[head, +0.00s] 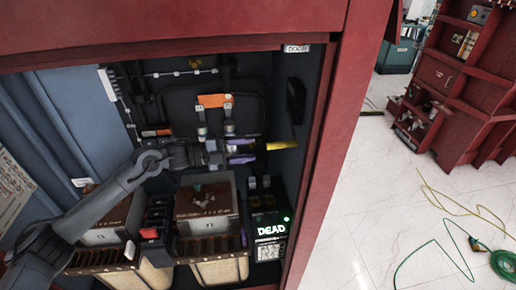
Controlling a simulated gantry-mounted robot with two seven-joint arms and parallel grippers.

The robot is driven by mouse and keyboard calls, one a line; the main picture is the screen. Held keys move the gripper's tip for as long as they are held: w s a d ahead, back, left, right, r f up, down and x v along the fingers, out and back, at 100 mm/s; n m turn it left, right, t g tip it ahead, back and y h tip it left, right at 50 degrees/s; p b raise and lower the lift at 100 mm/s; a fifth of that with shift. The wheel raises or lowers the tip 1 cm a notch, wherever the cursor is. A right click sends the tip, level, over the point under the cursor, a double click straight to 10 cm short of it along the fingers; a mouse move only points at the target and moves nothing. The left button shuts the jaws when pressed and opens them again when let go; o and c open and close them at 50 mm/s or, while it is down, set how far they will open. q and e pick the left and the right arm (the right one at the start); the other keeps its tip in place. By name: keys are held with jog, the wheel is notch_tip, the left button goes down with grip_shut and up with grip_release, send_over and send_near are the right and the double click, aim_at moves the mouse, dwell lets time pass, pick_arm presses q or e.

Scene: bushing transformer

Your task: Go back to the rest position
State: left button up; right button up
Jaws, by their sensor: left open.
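My left arm reaches in from the lower left into the red cabinet (335,130). My left gripper (256,152) is inside it, in front of the dark back panel. Its fingers show purple parts and are open. A yellow rod-like thing (282,145) is just to the right of the fingertips; I cannot tell whether it touches them. My right gripper is not in view.
Two brown-topped boxes (207,197) stand below the gripper. A black device (268,228) with a lit "DEAD" sign is at lower right inside. The red frame edges surround the opening. Outside, the white floor has a green hose (505,262) and red shelves (470,75).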

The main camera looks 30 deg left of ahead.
pick_arm(q)
jog(key=shift+s+a, duration=0.25)
jog(key=shift+a, duration=0.1)
